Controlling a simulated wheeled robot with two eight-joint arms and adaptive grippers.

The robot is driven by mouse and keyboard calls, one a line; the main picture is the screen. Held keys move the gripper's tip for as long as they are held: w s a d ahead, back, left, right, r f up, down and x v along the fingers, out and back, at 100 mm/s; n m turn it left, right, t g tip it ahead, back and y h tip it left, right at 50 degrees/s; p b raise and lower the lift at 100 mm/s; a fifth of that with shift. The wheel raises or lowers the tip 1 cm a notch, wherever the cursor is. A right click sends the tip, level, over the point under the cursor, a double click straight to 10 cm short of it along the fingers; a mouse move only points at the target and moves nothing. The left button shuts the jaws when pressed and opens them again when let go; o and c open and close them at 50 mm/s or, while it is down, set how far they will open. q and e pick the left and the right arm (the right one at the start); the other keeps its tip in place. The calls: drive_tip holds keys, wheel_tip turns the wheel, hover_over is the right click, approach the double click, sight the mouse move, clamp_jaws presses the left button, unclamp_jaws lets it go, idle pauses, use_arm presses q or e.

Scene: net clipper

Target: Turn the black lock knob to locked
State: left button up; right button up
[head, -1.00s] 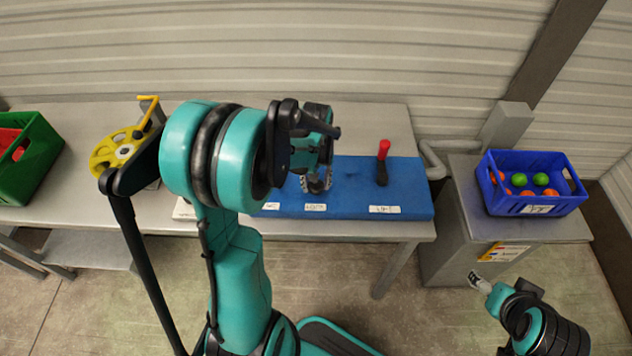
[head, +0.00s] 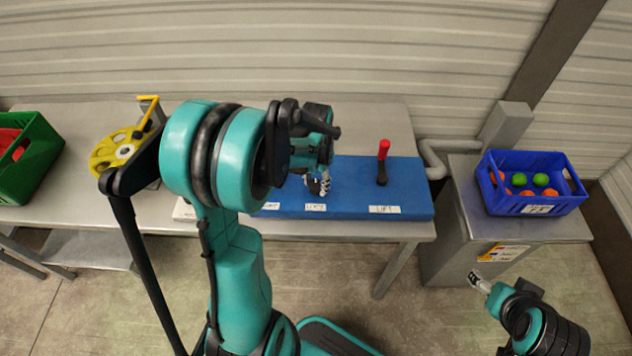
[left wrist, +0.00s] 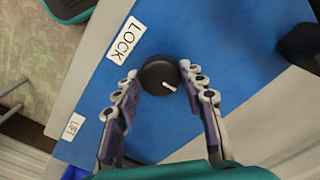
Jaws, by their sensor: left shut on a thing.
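The black lock knob (left wrist: 158,70) is round with a white pointer mark aimed toward the lower right of the left wrist view. It sits on the blue panel (left wrist: 225,60), beside the white LOCK label (left wrist: 124,41). My left gripper (left wrist: 158,76) has one finger on each side of the knob and is shut on it. In the head view my left gripper (head: 318,184) is low over the blue panel (head: 350,178), just behind the LOCK label (head: 315,207), and hides the knob. My right gripper (head: 478,282) is far off at the lower right, too small to read.
A red-topped lever (head: 384,150) stands on the panel right of my left gripper. A yellow wheel (head: 118,152) and a green crate (head: 40,160) are on the left. A blue crate (head: 520,205) with green and orange balls stands on the right cabinet.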

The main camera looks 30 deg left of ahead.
sight(316, 184)
use_arm(q)
drive_tip(key=shift+m, duration=0.6)
drive_tip(key=o, duration=1.1)
drive_tip(key=shift+o, duration=0.2)
wheel_tip(316, 184, up, 12)
